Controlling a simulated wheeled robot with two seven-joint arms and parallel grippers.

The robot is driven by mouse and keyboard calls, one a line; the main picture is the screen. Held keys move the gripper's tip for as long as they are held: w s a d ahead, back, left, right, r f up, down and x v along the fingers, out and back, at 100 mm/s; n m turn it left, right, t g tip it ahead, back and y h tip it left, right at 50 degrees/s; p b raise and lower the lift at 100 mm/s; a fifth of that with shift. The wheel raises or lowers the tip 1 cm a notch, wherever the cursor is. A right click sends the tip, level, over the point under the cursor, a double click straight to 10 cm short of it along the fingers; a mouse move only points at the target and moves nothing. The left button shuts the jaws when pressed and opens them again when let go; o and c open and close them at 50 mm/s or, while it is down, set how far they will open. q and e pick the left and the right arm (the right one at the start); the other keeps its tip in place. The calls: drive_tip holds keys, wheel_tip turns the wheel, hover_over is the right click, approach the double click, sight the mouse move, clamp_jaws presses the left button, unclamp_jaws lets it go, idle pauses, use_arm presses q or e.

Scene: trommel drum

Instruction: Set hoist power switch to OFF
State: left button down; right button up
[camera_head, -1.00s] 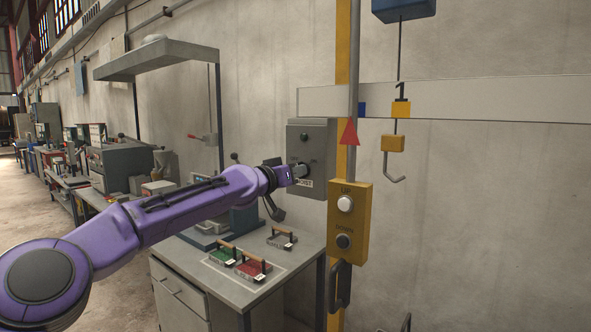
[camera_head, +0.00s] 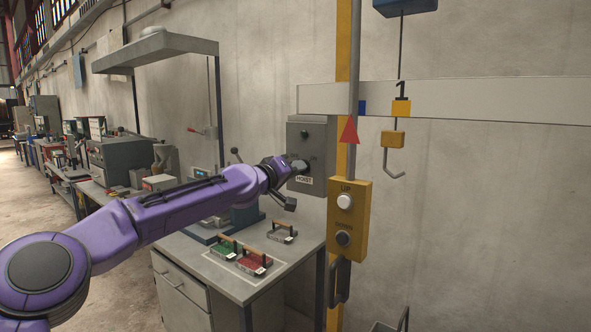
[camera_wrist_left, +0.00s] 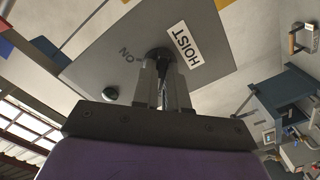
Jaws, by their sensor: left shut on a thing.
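The grey hoist power box (camera_head: 320,135) is on the wall beside the yellow post; it fills much of the left wrist view (camera_wrist_left: 95,62). Its white HOIST label (camera_head: 304,180) shows below the switch, and in the left wrist view (camera_wrist_left: 183,49). The black switch knob (camera_wrist_left: 157,55) is between my left fingertips, mostly covered by them. My left gripper (camera_head: 300,165) is shut on the knob; its fingers also show in the left wrist view (camera_wrist_left: 162,72). The ON mark (camera_wrist_left: 128,55) is readable beside the knob; no OFF mark is visible. My right gripper is out of view.
A dark round lamp (camera_head: 304,132) is on the box above the switch. The yellow UP/DOWN control (camera_head: 361,218) hangs close to the right. A hook (camera_head: 393,160) hangs beyond it. The workbench (camera_head: 215,268) below holds several wood-handled blocks, including a red one (camera_head: 253,262).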

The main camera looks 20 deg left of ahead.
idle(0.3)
use_arm(q)
drive_tip(key=c, duration=1.2)
unclamp_jaws()
drive_tip(key=shift+o, duration=0.2)
drive_tip(key=shift+s, duration=0.1)
drive_tip(key=b+v, duration=0.4)
drive_tip(key=v, duration=0.6)
drive_tip(key=shift+s+b, duration=0.15)
drive_tip(key=shift+b, duration=0.15)
drive_tip(key=shift+a, duration=0.2)
